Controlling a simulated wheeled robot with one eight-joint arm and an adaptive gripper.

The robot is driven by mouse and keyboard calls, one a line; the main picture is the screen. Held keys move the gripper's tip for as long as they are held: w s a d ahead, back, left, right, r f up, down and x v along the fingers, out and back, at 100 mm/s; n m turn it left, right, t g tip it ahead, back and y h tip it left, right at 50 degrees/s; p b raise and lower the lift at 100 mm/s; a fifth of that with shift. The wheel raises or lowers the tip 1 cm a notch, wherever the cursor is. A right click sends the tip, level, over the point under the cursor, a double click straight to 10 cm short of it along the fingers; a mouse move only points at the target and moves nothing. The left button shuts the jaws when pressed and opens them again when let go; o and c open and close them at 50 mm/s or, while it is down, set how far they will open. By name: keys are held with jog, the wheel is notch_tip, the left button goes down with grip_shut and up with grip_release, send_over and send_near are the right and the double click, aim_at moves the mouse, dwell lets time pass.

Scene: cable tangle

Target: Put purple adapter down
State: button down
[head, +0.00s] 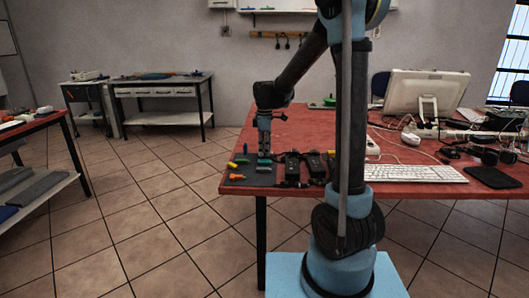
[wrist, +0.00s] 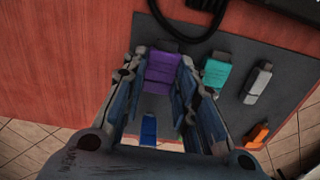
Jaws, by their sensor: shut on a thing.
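The purple adapter (wrist: 162,70) sits between the two fingers of my gripper (wrist: 163,60) in the wrist view, and the fingers are shut on it. Below it is the dark grey mat (wrist: 235,115). I cannot tell whether the adapter touches the mat. In the head view, my gripper (head: 264,148) points straight down over the mat (head: 262,180) at the table's front left corner. I cannot make out the purple adapter there. A teal adapter (wrist: 215,72) lies just right of the right finger.
On the mat are a blue adapter (wrist: 148,128), a grey one (wrist: 257,83) and an orange one (wrist: 258,132). A black cable (wrist: 185,32) loops close beyond the fingers. The red tabletop (wrist: 80,70) left of the mat is bare.

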jog(key=shift+f, duration=0.5)
jog(key=c, duration=1.3)
grip_release()
jog(key=shift+f, duration=0.15)
